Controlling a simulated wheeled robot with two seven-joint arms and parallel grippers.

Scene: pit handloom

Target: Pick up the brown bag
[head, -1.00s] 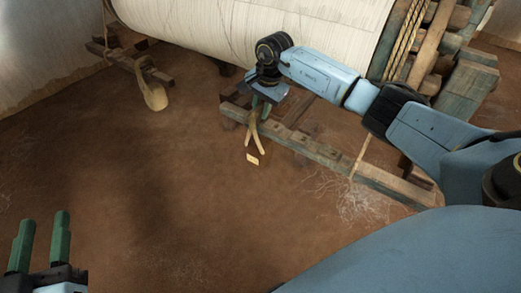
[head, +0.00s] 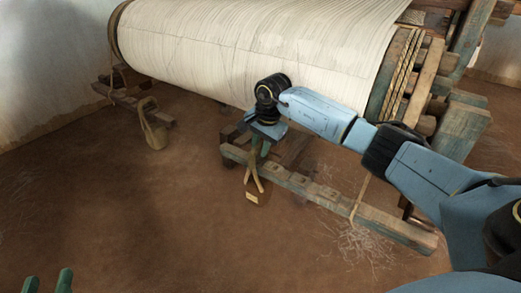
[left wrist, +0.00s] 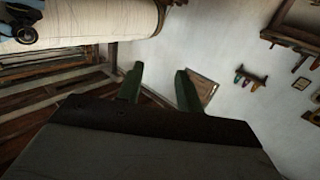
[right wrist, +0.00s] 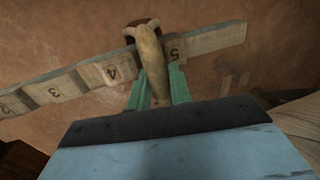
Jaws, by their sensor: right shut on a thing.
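The brown bag (head: 249,187) is dark, with a pale label and tan handles, and hangs under my right gripper (head: 261,153) in the head view. My right gripper is shut on the tan handles. In the right wrist view the handle (right wrist: 152,62) runs out between the right fingers (right wrist: 157,90), and part of the brown bag (right wrist: 141,27) shows beyond it. The bag's lower outline blends with the floor. My left gripper (head: 47,282) is at the bottom left of the head view; its fingers stand apart and empty in the left wrist view (left wrist: 159,88).
A tan bag (head: 154,131) hangs at the left on a wooden frame. A wooden beam (head: 320,193), with numbered blocks in the right wrist view (right wrist: 110,70), lies beside the held bag. The cloth roll (head: 260,45) is behind. The floor (head: 140,230) in front is clear.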

